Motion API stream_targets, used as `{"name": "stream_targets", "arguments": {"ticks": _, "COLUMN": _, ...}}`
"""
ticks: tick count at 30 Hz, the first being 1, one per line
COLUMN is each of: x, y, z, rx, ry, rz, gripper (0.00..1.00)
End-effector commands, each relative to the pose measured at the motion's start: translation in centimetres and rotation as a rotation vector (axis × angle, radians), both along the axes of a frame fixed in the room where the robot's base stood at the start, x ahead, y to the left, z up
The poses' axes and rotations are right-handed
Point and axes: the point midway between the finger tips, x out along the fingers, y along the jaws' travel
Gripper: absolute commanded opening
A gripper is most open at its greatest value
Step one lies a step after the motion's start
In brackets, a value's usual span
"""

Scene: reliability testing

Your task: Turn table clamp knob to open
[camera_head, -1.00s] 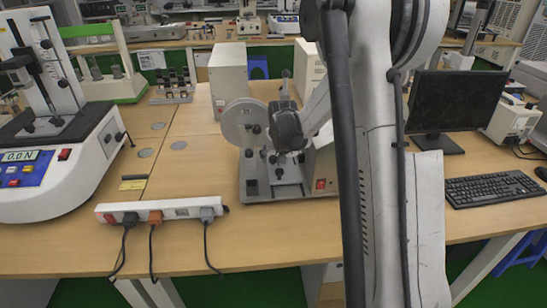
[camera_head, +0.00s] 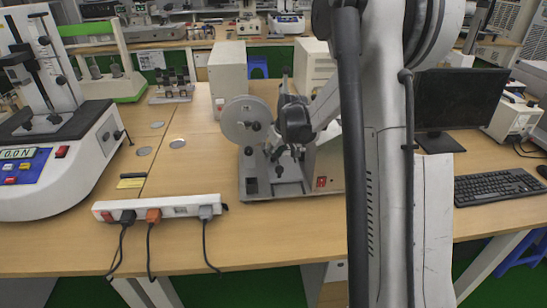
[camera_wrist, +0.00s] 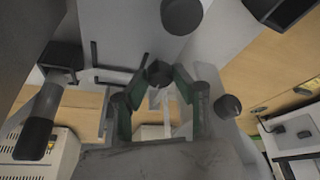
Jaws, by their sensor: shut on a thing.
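The test machine with the table clamp (camera_head: 262,190) stands on the bench in the middle of the head view, a grey plate base with a large round disc (camera_head: 240,122). My gripper (camera_head: 286,153) reaches down over its right part. In the wrist view, the two green-sided fingers of my gripper (camera_wrist: 161,80) close in on a small dark knob (camera_wrist: 159,70), which I take to be the clamp knob, and are shut on it. In the head view the gripper hides the knob. Whether the clamp's jaws are open cannot be told.
A force tester (camera_head: 60,150) stands at the left. A power strip (camera_head: 180,210) with cables lies at the front edge. Beige boxes (camera_head: 228,78) stand behind the machine. A monitor (camera_head: 455,100) and keyboard (camera_head: 495,187) are at the right. Dark round parts (camera_wrist: 227,106) flank the fingers closely.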

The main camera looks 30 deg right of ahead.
Motion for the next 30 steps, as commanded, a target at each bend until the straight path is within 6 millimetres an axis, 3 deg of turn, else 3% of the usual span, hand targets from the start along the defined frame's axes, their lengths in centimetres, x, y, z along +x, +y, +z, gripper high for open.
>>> {"name": "stream_targets", "arguments": {"ticks": 6, "x": 0.0, "y": -0.06, "z": -0.04, "rx": 0.0, "ry": 0.0, "rz": 0.094, "gripper": 0.0}}
{"name": "stream_targets", "arguments": {"ticks": 16, "x": 0.01, "y": -0.05, "z": 0.02, "rx": -0.001, "ry": 0.0, "rz": 0.104, "gripper": 0.0}}
{"name": "stream_targets", "arguments": {"ticks": 17, "x": 0.01, "y": -0.05, "z": 0.02, "rx": -0.001, "ry": 0.0, "rz": 0.104, "gripper": 0.28}}
{"name": "stream_targets", "arguments": {"ticks": 20, "x": 0.01, "y": -0.05, "z": 0.01, "rx": -0.001, "ry": 0.0, "rz": 0.104, "gripper": 0.41}}
{"name": "stream_targets", "arguments": {"ticks": 30, "x": -0.08, "y": -0.07, "z": 0.23, "rx": 0.0, "ry": 0.0, "rz": 0.103, "gripper": 0.44}}
